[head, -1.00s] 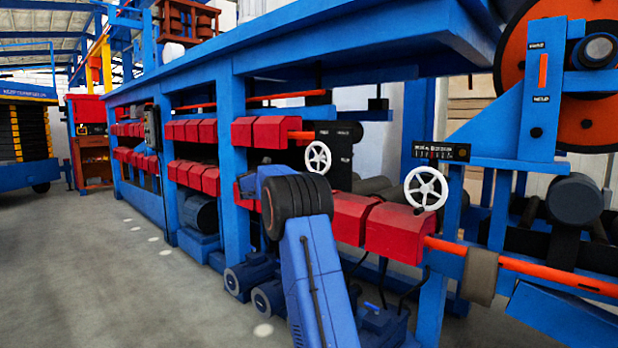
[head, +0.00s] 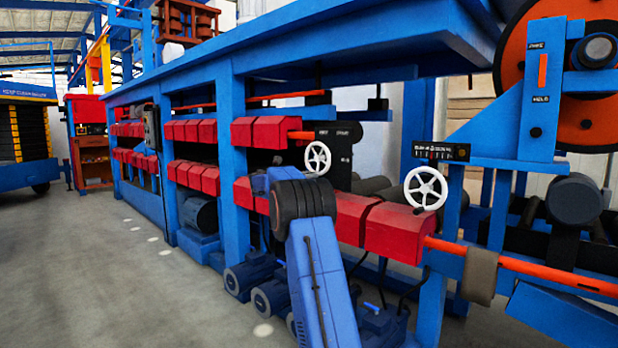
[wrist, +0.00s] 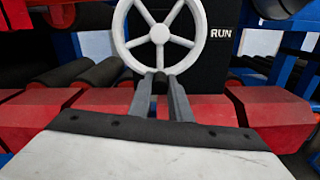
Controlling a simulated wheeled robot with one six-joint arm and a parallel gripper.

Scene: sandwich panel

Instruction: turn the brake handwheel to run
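A white spoked handwheel (head: 318,157) is mounted beside a black panel in the head view, just above the red rollers covers. The wrist view shows one white handwheel (wrist: 119,28) up close, with the word RUN on the black panel (wrist: 220,60) to its right. My gripper (wrist: 161,76) points at the bottom of this wheel's rim. Its two grey fingers stand apart with a narrow gap between them. The tips overlap the lower rim in the picture; I cannot tell whether they touch it. In the head view my arm hides the gripper.
A second white handwheel (head: 425,188) stands to the right, below a small black gauge panel (head: 441,151). Red covers (head: 395,232) run below the wheels. A blue frame post (head: 232,150) stands left of my arm. Grey floor (head: 120,270) is clear at the left.

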